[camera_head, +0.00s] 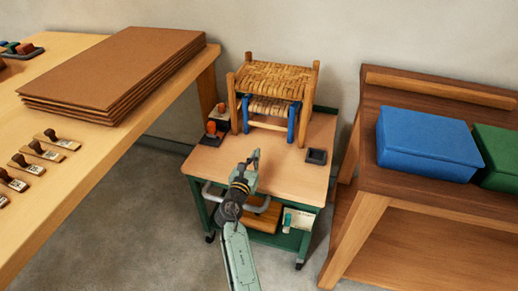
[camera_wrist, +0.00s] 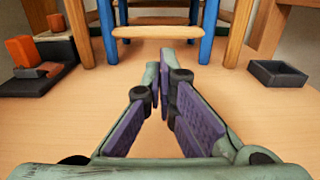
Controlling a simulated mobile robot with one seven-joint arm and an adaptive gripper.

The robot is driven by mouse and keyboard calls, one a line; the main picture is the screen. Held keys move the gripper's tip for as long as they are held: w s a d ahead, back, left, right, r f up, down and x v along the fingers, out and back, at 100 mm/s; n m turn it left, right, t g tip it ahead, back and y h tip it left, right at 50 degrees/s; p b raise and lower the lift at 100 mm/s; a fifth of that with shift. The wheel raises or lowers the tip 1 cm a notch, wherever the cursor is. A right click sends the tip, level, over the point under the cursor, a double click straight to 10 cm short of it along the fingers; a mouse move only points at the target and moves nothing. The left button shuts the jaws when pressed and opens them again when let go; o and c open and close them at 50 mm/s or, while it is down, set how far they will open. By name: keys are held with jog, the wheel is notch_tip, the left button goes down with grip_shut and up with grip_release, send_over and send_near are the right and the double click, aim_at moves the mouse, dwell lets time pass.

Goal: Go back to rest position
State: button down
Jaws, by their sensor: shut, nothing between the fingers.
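My gripper (camera_head: 255,160) is over the front part of the small wooden-topped cart (camera_head: 282,181). It is shut and empty. In the wrist view its purple-padded fingers (camera_wrist: 165,65) meet at the tips, pointing toward the stools. A woven-seat wooden stool (camera_head: 275,77) stands at the back of the cart. A smaller stool with blue legs (camera_head: 292,122) is beneath it; its blue legs and low rung also show in the wrist view (camera_wrist: 155,32). My gripper is in front of both stools, apart from them.
Orange-and-dark items (camera_head: 214,119) sit on the cart's left, and a small dark tray (camera_head: 316,156) on its right. A workbench with stacked brown boards (camera_head: 115,72) is at left. A shelf with a blue box (camera_head: 426,143) and a green box (camera_head: 496,158) is at right.

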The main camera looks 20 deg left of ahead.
jog(key=shift+s, duration=0.5)
